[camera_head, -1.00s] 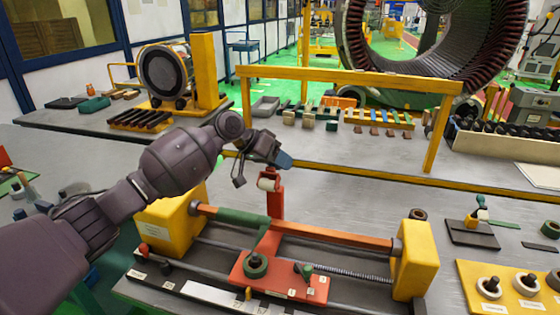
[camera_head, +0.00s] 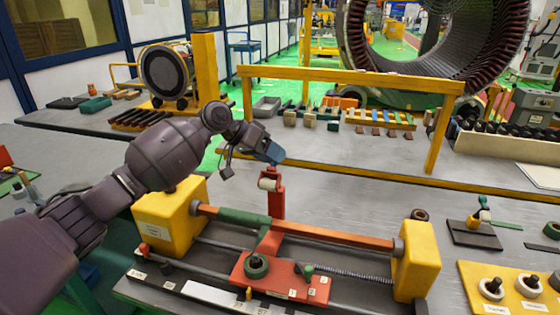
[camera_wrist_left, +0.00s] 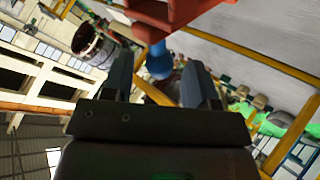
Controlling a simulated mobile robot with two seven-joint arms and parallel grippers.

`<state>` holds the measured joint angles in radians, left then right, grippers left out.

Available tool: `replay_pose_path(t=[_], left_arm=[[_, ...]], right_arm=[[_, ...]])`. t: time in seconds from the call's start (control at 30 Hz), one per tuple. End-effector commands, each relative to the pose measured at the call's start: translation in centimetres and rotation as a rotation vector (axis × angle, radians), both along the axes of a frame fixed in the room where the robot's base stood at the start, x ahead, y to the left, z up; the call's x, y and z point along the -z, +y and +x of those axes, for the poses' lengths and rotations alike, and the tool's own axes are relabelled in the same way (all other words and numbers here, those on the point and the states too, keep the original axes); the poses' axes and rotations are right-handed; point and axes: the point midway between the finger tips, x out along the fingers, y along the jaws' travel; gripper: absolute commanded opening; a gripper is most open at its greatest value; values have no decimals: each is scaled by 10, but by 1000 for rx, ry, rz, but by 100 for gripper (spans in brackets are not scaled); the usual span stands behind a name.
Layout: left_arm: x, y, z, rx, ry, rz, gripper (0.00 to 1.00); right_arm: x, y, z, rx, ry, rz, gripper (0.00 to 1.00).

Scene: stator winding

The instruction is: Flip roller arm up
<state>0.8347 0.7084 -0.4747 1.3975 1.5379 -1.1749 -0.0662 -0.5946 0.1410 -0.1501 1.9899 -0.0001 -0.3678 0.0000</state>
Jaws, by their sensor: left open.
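The roller arm appears to be the red upright piece (camera_head: 276,203) with a white roller (camera_head: 268,184) at its top left, standing behind the red carriage (camera_head: 280,278) of the winding fixture. My left gripper (camera_head: 270,152) is just above the roller and apart from it. In the left wrist view its two fingers (camera_wrist_left: 158,85) are spread with nothing between them. A red part (camera_wrist_left: 155,15) and a blue rounded piece (camera_wrist_left: 158,62) show beyond the fingertips; I cannot tell exactly what they belong to. My right gripper is out of view.
Yellow end blocks (camera_head: 170,215) and an orange-red bar (camera_head: 330,235) frame the fixture. A yellow rail frame (camera_head: 345,78) stands behind. A yellow plate with white rings (camera_head: 491,288) lies at the right. The grey table between fixture and rail is mostly clear.

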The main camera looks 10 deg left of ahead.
Motion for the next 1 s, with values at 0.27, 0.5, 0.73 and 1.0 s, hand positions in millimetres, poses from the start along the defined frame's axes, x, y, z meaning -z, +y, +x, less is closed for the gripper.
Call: replay_pose_path(t=[0.27, 0.5, 0.73, 1.0], left_arm=[[-31, 36, -15, -2, -3, 1, 53], [-44, 50, -21, -1, -1, 0, 53], [-46, 52, -22, 0, 0, 0, 53], [-46, 51, -21, 0, 0, 0, 53]], right_arm=[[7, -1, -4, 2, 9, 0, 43], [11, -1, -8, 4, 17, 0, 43], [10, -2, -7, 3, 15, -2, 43], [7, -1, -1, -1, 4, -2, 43]])
